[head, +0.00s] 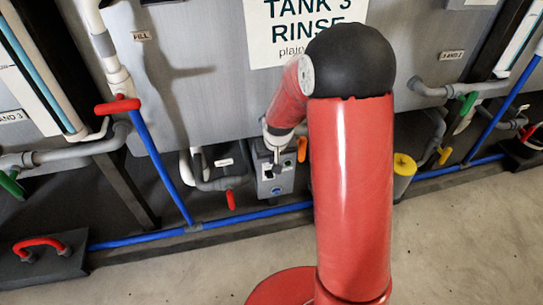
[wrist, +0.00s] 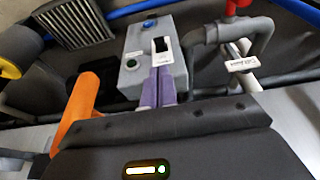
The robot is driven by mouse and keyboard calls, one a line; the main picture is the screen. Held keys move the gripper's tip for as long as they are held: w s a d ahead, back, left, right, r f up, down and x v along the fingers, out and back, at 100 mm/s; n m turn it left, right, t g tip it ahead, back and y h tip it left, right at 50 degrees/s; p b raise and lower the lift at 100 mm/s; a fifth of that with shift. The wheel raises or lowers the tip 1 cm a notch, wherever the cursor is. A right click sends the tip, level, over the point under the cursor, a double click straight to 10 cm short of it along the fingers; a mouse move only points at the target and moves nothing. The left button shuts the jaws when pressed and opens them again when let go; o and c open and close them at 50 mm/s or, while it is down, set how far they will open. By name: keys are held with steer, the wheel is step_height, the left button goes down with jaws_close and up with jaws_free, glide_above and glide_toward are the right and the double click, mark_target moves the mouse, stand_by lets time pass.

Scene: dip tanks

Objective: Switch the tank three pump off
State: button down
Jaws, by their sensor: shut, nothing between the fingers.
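The grey pump box (head: 272,186) stands low in front of the tank marked "TANK 3 RINSE" (head: 300,25). In the wrist view the box (wrist: 140,75) shows a white switch plate (wrist: 157,46) with a dark switch, a green button (wrist: 131,63) and a blue button (wrist: 149,23). My gripper (wrist: 163,72) is shut and empty. Its purple fingertips are at the near edge of the switch plate; I cannot tell if they touch it. In the head view my gripper (head: 277,152) is over the top of the box, and the switch is partly hidden.
An orange handle (head: 302,149) is beside the box on the right, close to my gripper in the wrist view (wrist: 82,100). Grey pipes (head: 215,183) and a red-handled valve (head: 231,200) lie to the left. A blue pipe (head: 255,214) runs along the floor. The front floor is clear.

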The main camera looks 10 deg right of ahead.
mark_target(270, 174)
steer(key=shift+w+d+f, duration=0.1)
steer(key=shift+w+f, duration=0.55)
steer(key=shift+w, duration=0.05)
steer(key=x, duration=1)
